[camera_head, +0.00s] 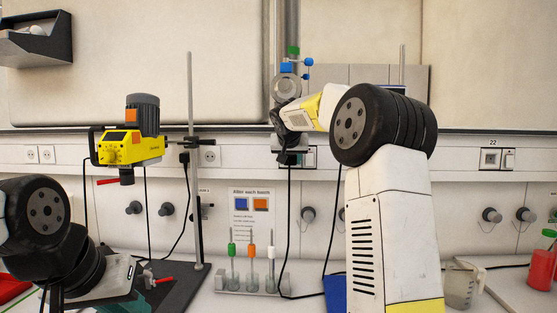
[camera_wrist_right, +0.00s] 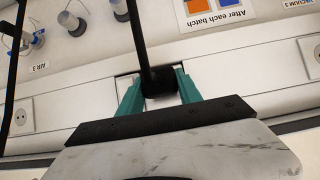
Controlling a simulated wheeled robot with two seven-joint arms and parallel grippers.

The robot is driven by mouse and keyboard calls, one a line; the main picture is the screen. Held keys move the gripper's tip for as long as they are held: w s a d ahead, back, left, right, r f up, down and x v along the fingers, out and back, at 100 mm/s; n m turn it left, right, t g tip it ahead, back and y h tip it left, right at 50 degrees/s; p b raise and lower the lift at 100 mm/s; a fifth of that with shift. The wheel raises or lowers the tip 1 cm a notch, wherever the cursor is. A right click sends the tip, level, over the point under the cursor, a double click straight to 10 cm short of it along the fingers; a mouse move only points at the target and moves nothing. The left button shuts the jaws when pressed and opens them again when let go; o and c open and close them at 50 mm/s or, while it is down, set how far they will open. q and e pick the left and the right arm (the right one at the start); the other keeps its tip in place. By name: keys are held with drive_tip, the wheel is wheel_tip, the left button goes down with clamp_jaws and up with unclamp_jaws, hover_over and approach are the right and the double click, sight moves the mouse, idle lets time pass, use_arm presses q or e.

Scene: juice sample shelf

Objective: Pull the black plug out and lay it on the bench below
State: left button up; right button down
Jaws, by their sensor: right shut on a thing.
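The black plug (camera_head: 291,158) is at the wall rail's socket, with its black cable hanging down to the bench. In the right wrist view the black plug (camera_wrist_right: 158,82) sits between the teal fingers, in front of a white socket plate. My right gripper (camera_head: 289,144) is shut on it; the fingers also show in the right wrist view (camera_wrist_right: 159,90). Whether the plug is fully seated cannot be told. The bench (camera_head: 225,300) lies below. My left gripper (camera_head: 143,289) is low at the left, away from the plug; its finger gap is unclear.
A yellow stirrer (camera_head: 122,148) hangs on a stand (camera_head: 197,230) at the left. A beaker (camera_head: 459,288) and red bottle (camera_head: 541,262) stand right. Another black plug (camera_head: 185,157) is on the rail.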

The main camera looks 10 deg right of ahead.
drive_tip(key=shift+s+a, duration=0.15)
drive_tip(key=shift+s, duration=0.35)
drive_tip(key=shift+s+a, duration=0.15)
drive_tip(key=shift+s, duration=0.35)
